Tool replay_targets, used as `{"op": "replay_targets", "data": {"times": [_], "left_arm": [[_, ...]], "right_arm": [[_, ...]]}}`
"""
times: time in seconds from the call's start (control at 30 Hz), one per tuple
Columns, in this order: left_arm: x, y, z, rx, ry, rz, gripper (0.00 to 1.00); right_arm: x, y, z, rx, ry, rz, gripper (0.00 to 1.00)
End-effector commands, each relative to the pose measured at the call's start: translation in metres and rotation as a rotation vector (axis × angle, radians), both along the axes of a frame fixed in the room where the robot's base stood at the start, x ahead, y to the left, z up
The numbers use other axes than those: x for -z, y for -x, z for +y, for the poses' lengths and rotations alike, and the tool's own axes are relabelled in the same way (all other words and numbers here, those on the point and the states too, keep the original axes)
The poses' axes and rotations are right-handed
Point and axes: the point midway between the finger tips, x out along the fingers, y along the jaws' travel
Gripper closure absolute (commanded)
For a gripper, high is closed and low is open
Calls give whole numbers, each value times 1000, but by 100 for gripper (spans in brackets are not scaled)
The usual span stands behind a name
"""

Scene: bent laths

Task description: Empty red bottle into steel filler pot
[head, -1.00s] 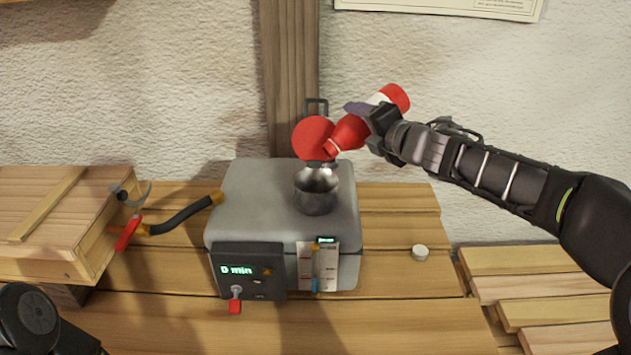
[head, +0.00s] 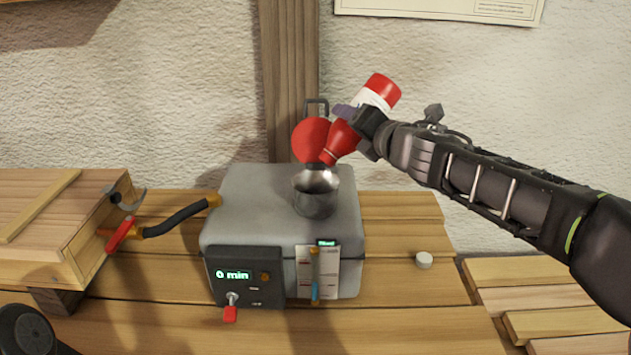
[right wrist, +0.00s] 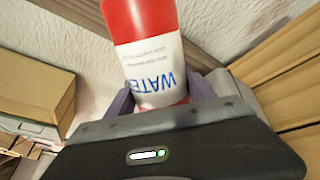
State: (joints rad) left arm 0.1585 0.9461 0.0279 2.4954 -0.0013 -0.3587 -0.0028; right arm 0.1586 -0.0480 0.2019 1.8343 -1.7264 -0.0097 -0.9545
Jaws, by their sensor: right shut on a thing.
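The red bottle (head: 344,140) with a white label band is tilted neck-down, its base up to the right. My right gripper (head: 364,122) is shut around its body; the right wrist view shows the bottle (right wrist: 150,60) between the fingers with "WATER" on the label. The neck end is just above the mouth of the steel filler pot (head: 316,197), which stands on a grey box (head: 250,200). I cannot make out any stream or the pot's contents. A red disc (head: 308,140) stands behind the bottle neck. My left gripper is out of view.
The box front carries a "0 min" panel (head: 233,275) with a red-tipped switch and a gauge strip (head: 316,272). A black hose (head: 175,219) joins its left side. A small white cap (head: 424,260) lies on the bench. Wooden laths (head: 530,290) lie right, a wooden crate (head: 60,225) left.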

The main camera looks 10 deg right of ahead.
Motion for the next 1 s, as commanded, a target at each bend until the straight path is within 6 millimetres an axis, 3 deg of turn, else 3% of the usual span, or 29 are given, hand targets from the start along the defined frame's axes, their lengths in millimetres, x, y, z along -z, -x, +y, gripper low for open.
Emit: {"op": "replay_targets", "data": {"times": [0.4,0.67,0.77,0.87,1.0], "left_arm": [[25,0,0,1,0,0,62],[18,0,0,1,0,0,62],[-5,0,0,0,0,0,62],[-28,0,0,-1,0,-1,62],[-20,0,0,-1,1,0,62]], "right_arm": [[-7,5,16,0,181,-64,83],[-11,5,14,2,175,-57,83],[-12,3,2,5,71,-14,83],[2,1,-12,3,-120,54,83],[14,1,-11,-4,-165,64,83]]}}
